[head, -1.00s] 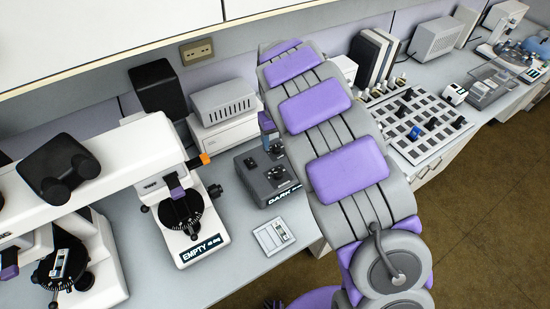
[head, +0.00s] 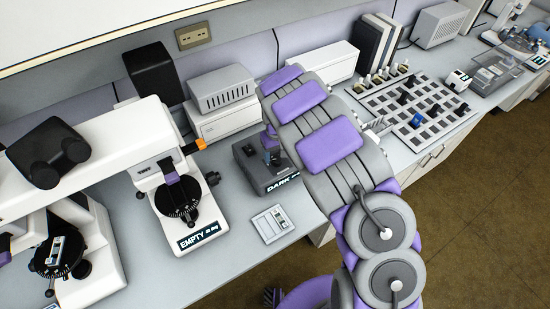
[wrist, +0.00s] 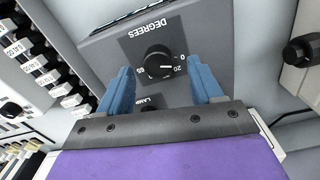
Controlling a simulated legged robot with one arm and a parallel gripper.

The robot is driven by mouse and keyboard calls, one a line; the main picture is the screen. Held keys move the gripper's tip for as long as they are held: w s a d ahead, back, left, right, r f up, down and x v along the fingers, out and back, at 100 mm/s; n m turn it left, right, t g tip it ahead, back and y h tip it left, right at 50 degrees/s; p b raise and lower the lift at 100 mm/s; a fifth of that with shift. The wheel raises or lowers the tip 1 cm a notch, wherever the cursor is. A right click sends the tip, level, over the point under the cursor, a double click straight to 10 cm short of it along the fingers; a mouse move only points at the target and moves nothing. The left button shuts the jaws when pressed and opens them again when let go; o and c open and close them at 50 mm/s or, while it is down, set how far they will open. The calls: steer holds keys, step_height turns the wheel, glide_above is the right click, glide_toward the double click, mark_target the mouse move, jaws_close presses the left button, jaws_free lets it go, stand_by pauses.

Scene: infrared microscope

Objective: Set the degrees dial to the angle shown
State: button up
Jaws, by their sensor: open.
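The degrees dial (wrist: 159,62) is a round black knob on the dark grey control box, under the word DEGREES in the wrist view. Printed numbers ring it, and its white mark points roughly toward the 20. My gripper (wrist: 162,82) is open, with one blue finger on each side below the dial; I cannot tell whether they touch it. A knob labelled LAMP is partly hidden by my gripper. In the head view the box (head: 250,174) carries a DARK label. The white microscope (head: 177,222) bears a sign (head: 198,238) reading EMPTY with a small degree figure, hard to read.
A small light panel (head: 272,224) lies in front of the box. A grey vented unit (head: 222,89) stands behind it. A gridded tray (head: 396,108) with dark knobs is to the right. Bare bench lies between the microscope and the light panel.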

mark_target(277, 161)
steer(key=shift+d+f, duration=0.65)
steer(key=shift+f, duration=0.4)
steer(key=shift+a+f, duration=0.15)
steer(key=shift+a, duration=0.75)
steer(key=shift+c, duration=1)
steer(key=shift+d, duration=0.6)
steer(key=c, duration=0.5)
steer(key=shift+a, duration=0.2)
steer(key=c, duration=0.4)
